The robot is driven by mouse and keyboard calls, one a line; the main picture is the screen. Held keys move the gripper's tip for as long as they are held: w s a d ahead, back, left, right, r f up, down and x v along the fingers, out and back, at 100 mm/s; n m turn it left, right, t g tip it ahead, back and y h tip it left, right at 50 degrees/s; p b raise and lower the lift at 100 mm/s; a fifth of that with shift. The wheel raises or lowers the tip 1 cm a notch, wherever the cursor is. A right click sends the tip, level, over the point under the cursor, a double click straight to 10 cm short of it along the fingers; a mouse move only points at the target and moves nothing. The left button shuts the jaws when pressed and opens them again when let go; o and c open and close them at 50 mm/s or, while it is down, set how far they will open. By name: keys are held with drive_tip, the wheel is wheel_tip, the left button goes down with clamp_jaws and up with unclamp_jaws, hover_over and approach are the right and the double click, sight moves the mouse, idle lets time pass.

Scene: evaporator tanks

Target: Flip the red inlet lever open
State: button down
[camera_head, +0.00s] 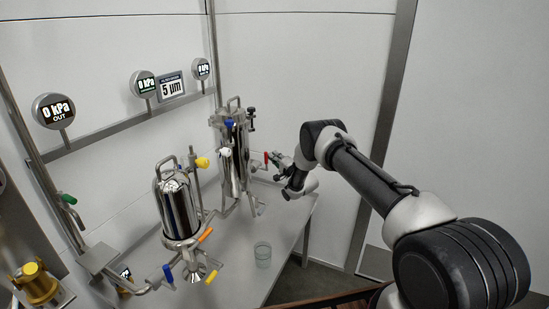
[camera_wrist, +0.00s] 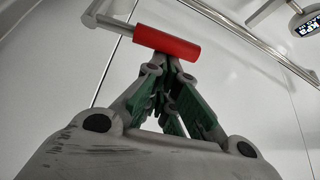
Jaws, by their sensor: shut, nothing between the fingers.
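The red inlet lever (camera_head: 266,158) is a small red handle on the right side of the rear steel tank (camera_head: 233,165). In the wrist view the red lever (camera_wrist: 167,43) is a red sleeve on a thin metal rod, running across the picture with a slight tilt down to the right. My gripper (camera_head: 276,160) is just right of the lever in the head view. In the wrist view my gripper (camera_wrist: 172,63) has its fingertips together at the lower edge of the red sleeve, with nothing between them. I cannot tell whether the tips touch the lever.
A front steel tank (camera_head: 180,208) carries blue and orange levers. Gauges on a rail at the back (camera_head: 53,111) read 0 kPa. A metal rail (camera_wrist: 240,35) crosses behind the lever.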

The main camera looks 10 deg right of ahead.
drive_tip(key=s+a+f+n+t+y, duration=0.1)
drive_tip(key=s+a+f+n+y, duration=0.3)
drive_tip(key=s+n, duration=0.3)
drive_tip(key=shift+a+f+n+t, duration=0.3)
drive_tip(key=shift+a+f+n, duration=0.4)
drive_tip(key=shift+n, duration=0.1)
idle(0.4)
drive_tip(key=shift+s+f, duration=0.15)
drive_tip(key=shift+s, duration=0.05)
idle(0.4)
